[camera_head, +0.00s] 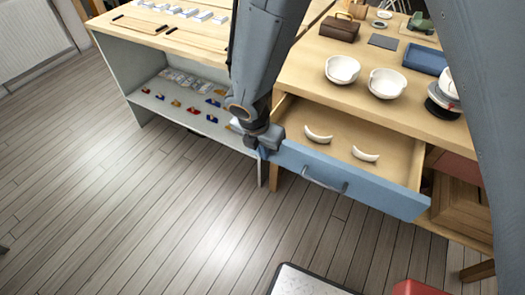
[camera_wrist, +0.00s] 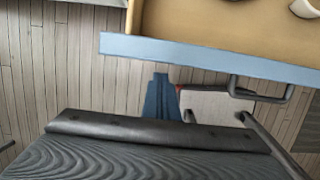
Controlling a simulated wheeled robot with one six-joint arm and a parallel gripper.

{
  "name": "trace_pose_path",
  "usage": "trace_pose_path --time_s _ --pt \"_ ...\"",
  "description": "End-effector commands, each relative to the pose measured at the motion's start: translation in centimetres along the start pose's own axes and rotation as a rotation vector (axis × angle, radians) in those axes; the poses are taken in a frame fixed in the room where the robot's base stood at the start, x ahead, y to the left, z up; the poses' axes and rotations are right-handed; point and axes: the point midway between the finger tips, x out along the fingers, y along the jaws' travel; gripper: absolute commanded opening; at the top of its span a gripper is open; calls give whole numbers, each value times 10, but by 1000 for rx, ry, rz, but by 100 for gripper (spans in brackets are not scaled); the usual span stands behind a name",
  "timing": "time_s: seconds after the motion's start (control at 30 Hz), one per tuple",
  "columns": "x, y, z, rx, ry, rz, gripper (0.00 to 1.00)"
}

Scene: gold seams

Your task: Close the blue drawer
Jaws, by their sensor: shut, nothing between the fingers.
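The blue drawer (camera_head: 375,191) is pulled open below the wooden table top. Its blue front has a dark bar handle (camera_head: 323,185), and two white curved pieces (camera_head: 318,135) lie inside on the wooden bottom. In the wrist view the top edge of the drawer's blue front (camera_wrist: 210,58) crosses the upper part, with the handle (camera_wrist: 255,92) below it at the right. My gripper (camera_head: 265,152) is shut and empty at the left end of the drawer front. I cannot tell whether it touches.
White bowls (camera_head: 387,83) and a blue tray (camera_head: 424,58) stand on the table top (camera_head: 300,70) above the drawer. To the left is a grey shelf unit (camera_head: 118,70) with small coloured items.

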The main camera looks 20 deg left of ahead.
Motion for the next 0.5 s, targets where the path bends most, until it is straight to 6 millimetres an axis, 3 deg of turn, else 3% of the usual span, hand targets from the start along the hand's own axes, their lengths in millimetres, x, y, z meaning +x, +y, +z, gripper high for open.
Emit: trace_pose_path --time_s 0.47,0.5 --pt "3 0 11 -2 0 -1 0" --pt "3 -9 12 -2 1 -3 0"
